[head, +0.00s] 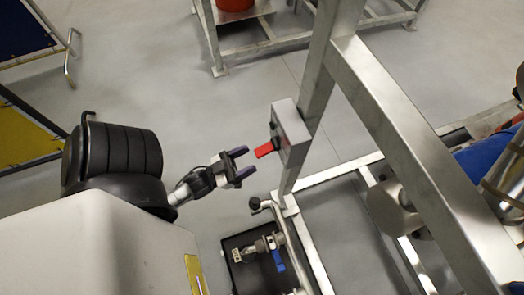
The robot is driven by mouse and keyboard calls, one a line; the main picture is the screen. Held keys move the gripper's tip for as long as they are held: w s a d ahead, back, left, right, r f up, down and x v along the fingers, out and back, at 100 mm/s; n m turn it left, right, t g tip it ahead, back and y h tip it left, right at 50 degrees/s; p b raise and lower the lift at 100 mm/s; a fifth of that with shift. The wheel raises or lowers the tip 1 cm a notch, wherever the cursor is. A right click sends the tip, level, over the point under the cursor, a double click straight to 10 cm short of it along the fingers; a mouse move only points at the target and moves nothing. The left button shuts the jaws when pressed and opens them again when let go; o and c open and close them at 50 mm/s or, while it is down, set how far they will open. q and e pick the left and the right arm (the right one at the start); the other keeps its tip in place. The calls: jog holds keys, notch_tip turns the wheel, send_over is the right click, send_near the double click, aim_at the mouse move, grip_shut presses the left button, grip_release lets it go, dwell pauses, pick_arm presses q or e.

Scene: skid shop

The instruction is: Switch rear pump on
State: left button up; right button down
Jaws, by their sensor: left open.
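A grey switch box (291,128) is mounted on an upright of the steel frame, with a red switch handle (265,150) sticking out to its left. My left gripper (245,163) is open and empty, just left of the red handle. Its fingers point toward the handle, and a small gap seems to lie between them. No label on the box can be read, so I cannot tell which pump it belongs to. A blue motor or pump body (485,165) shows partly at the right, behind the frame. My right gripper is not in view.
The steel frame (400,150) slants across the right side. Below the gripper is a pipe valve with a blue lever (277,261) over a black tray (233,243). A steel bench (262,46) with a red container (234,5) stands behind. Open floor lies between.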

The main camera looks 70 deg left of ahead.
aim_at(256, 154)
pick_arm(q)
jog(key=shift+b+x, duration=0.5)
jog(key=shift+x, duration=2.3)
jog(key=c, duration=0.9)
jog(key=shift+r+p, duration=0.15)
jog(key=shift+p, duration=0.3)
notch_tip(256, 154, up, 4)
jog(key=g+p, duration=0.4)
jog(key=p, duration=1)
jog(key=g+p, duration=0.4)
jog(key=p, duration=1)
jog(key=shift+s, duration=0.2)
jog(key=shift+f+g+p, duration=0.25)
jog(key=shift+g+p, duration=0.25)
jog(key=shift+p, duration=0.85)
